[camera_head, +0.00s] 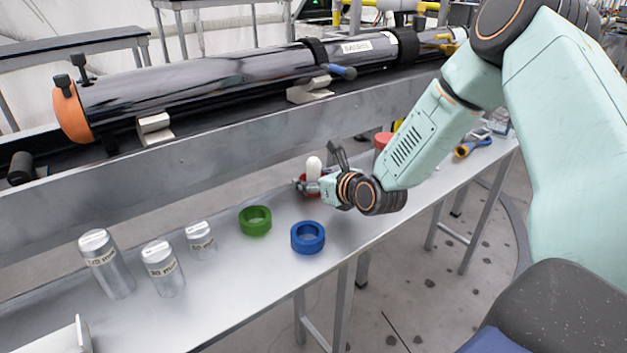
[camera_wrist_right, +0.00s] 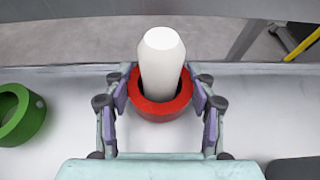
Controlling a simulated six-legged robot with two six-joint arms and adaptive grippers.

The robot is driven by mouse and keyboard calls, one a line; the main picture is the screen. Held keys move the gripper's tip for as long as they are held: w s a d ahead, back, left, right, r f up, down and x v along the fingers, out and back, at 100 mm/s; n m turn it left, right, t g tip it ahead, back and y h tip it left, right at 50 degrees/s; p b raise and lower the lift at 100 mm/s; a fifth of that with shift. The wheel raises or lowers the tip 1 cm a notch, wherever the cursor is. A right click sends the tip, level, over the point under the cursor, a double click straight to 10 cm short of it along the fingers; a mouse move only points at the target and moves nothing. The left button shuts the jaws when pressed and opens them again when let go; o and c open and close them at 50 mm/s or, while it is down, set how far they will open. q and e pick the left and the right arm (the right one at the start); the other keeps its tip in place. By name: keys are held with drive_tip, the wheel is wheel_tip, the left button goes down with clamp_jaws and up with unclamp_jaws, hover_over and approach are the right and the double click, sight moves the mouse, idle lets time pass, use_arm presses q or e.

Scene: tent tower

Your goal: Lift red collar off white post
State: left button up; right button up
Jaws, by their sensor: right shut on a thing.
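The red collar (camera_wrist_right: 160,107) is a thick ring that sits around the lower part of the white post (camera_wrist_right: 162,65) in the right wrist view. The post rises upright through it with a rounded, narrowing top. My right gripper (camera_wrist_right: 159,100) has its two fingers against the left and right sides of the collar, shut on it. In the head view the right gripper (camera_head: 310,184) reaches the post (camera_head: 313,168) from the right, and the collar (camera_head: 312,185) is mostly hidden by the fingers. My left gripper does not show.
A green ring (camera_head: 255,220) and a blue ring (camera_head: 307,237) lie on the metal bench in front of the post. A long dark tube (camera_head: 210,80) lies on a raised beam behind. A blue-and-yellow tool (camera_head: 470,147) lies at the right.

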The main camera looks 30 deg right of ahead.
drive_tip(key=shift+r+p, duration=3.05)
drive_tip(key=shift+r, duration=1.9)
drive_tip(key=shift+w, duration=0.1)
